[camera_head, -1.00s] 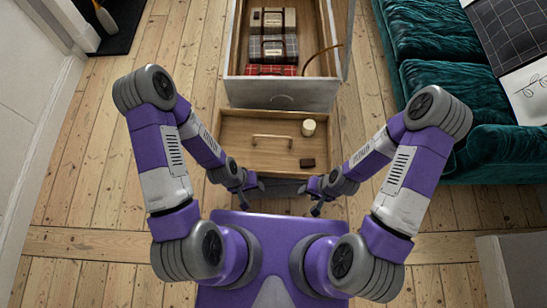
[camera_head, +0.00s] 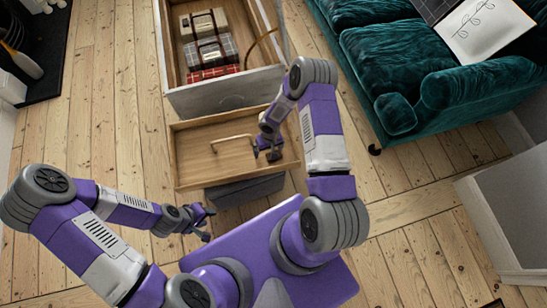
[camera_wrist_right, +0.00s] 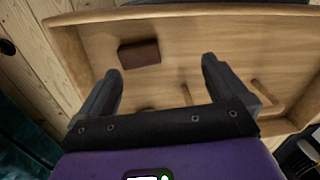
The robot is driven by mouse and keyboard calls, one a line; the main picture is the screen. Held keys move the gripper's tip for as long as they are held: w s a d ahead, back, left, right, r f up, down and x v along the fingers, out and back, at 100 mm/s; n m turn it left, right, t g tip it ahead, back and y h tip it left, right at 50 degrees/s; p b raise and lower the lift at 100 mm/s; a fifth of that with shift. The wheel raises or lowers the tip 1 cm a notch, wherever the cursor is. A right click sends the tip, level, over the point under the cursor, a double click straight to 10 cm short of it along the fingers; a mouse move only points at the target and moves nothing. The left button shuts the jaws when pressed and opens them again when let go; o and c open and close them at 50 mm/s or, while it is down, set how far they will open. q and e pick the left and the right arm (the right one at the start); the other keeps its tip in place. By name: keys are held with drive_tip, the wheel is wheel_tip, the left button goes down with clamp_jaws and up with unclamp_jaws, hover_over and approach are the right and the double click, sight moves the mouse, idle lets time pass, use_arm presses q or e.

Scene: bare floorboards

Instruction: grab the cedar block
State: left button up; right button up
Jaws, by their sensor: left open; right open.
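The cedar block, a small dark reddish-brown block (camera_wrist_right: 139,54), lies on the bottom of an open wooden drawer (camera_wrist_right: 103,28) in the right wrist view. My right gripper (camera_wrist_right: 161,68) is open and empty above the drawer, with the block just beyond and between its fingertips in the picture. In the head view, my right gripper (camera_head: 266,154) hangs over the drawer's right part, and I cannot make out the block there. My left gripper (camera_head: 209,223) is open and empty, in front of the drawer over the floor.
A light bar handle (camera_head: 231,139) lies in the drawer. A teal sofa (camera_head: 400,60) is at the right and a white box-like unit (camera_head: 500,215) at the lower right.

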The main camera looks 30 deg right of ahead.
drive_tip(key=d, duration=0.1)
drive_tip(key=w+f, duration=0.1)
drive_tip(key=d+h, duration=0.1)
drive_tip(key=shift+w+d+f, duration=0.25)
drive_tip(key=shift+w+d, duration=0.05)
drive_tip(key=f+b, duration=0.1)
drive_tip(key=f, duration=0.1)
drive_tip(key=f+b, duration=0.1)
drive_tip(key=f, duration=0.1)
drive_tip(key=f+b, duration=0.1)
drive_tip(key=f, duration=0.2)
drive_tip(key=shift+s+d+b, duration=0.15)
drive_tip(key=shift+d+b, duration=0.1)
drive_tip(key=shift+b, duration=0.05)
drive_tip(key=c, duration=1.1)
drive_tip(key=shift+o, duration=0.2)
